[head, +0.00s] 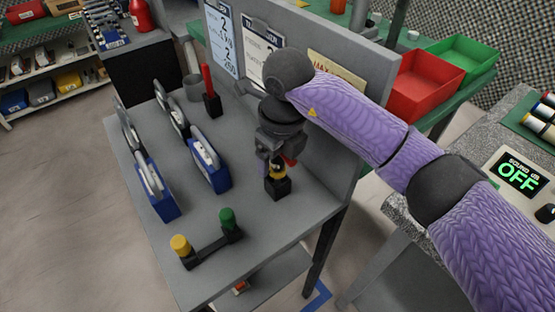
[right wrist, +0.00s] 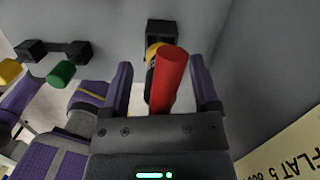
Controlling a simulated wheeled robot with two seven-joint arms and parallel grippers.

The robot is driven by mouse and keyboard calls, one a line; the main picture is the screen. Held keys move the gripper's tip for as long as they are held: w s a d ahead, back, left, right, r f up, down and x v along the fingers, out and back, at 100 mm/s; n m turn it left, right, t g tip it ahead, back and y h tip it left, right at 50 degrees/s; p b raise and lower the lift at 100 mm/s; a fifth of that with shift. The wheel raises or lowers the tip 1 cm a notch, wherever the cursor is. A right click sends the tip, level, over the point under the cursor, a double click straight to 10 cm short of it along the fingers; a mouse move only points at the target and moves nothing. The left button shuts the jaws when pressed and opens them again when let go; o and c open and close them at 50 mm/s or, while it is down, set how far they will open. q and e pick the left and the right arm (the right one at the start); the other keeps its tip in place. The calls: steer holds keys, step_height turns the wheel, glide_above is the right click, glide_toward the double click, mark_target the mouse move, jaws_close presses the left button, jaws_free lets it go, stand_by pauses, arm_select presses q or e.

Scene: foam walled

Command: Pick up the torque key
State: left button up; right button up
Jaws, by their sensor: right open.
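A red-handled tool with a yellow and black lower part (head: 278,171) stands in a small black block (head: 278,188) near the table's right edge. I take it to be the torque key, but no label shows. My right gripper (head: 275,154) is over it, fingers down, hiding most of the handle. In the right wrist view, the red handle (right wrist: 170,78) rises between the two open fingers of my right gripper (right wrist: 163,72), with a gap on each side. A similar red-handled tool (head: 207,80) stands in another black block farther back.
Blue holders (head: 209,172) with grey parts stand left of the gripper. A black stand with yellow (head: 180,244) and green (head: 228,219) knobs is at the table's front. A grey upright panel (head: 330,150) with papers runs close along the right side.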

steer(key=c, duration=0.9)
jaws_close()
arm_select(q)
steer(key=shift+w+d, duration=0.2)
steer(key=shift+d, duration=0.05)
arm_select(e)
step_height(320, 180, up, 11)
steer(key=p, duration=0.3)
step_height(320, 180, up, 2)
steer(key=shift+r+p, duration=0.1)
steer(key=shift+p, duration=1)
arm_select(q)
steer(key=w+d+r+p, duration=0.1)
steer(key=r+p, duration=0.1)
steer(key=r, duration=0.3)
steer(key=w+d+r+t+p, duration=0.1)
steer(key=w+d+r+p, duration=0.1)
steer(key=r, duration=0.3)
steer(key=shift+w+h+p, duration=0.25)
steer(key=shift+h+p, duration=0.05)
steer(key=shift+p, duration=0.25)
arm_select(e)
step_height(320, 180, up, 6)
